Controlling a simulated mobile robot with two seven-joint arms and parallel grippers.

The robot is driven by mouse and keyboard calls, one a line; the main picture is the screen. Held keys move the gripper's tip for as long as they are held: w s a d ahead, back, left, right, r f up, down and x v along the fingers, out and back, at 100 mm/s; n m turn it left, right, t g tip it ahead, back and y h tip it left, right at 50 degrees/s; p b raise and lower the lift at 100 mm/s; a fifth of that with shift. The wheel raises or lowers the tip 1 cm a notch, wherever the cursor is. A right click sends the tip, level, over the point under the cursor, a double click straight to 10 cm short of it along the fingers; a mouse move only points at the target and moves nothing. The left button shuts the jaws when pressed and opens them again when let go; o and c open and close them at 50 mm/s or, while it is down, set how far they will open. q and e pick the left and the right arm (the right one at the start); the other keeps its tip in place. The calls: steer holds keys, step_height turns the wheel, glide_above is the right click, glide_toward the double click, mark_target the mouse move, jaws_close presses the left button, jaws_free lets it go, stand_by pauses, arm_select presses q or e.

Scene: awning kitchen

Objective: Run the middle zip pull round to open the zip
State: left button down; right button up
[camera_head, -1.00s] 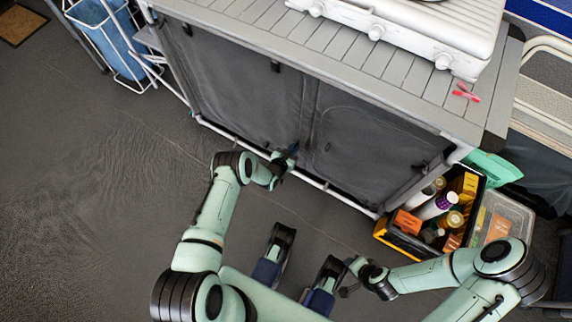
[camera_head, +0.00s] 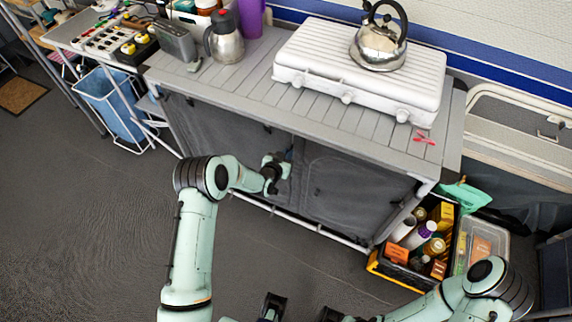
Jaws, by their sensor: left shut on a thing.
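The cabinet (camera_head: 345,195) has a dark grey fabric front, with a vertical seam (camera_head: 299,175) between its left and right panels. My left gripper (camera_head: 285,163) is at this seam, about midway up the front, and is shut on the middle zip pull. The pull itself is hidden by the gripper and too small to make out. The left panel (camera_head: 215,130) is partly covered by my left arm; I cannot tell how far its zip is open. My right arm is low at the bottom right; its gripper is at the bottom edge and its jaws are not clear.
A white stove (camera_head: 350,75) with a kettle (camera_head: 378,45) stands on the slatted top, beside a steel jug (camera_head: 226,45). A crate of bottles and packets (camera_head: 385,268) stands right of the cabinet. A blue bin (camera_head: 108,100) stands left. The floor in front is clear.

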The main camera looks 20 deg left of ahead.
arm_select(q)
steer(key=r, duration=0.5)
steer(key=shift+w+p, duration=0.2)
steer(key=shift+p, duration=0.2)
steer(key=shift+r, duration=0.1)
steer(key=c, duration=1.3)
jaws_free()
steer(key=shift+o, duration=0.6)
steer(key=shift+s, duration=0.1)
steer(key=d+b+v, duration=0.1)
steer(key=v, duration=1.2)
steer(key=shift+s+a, duration=0.25)
steer(key=shift+a, duration=0.15)
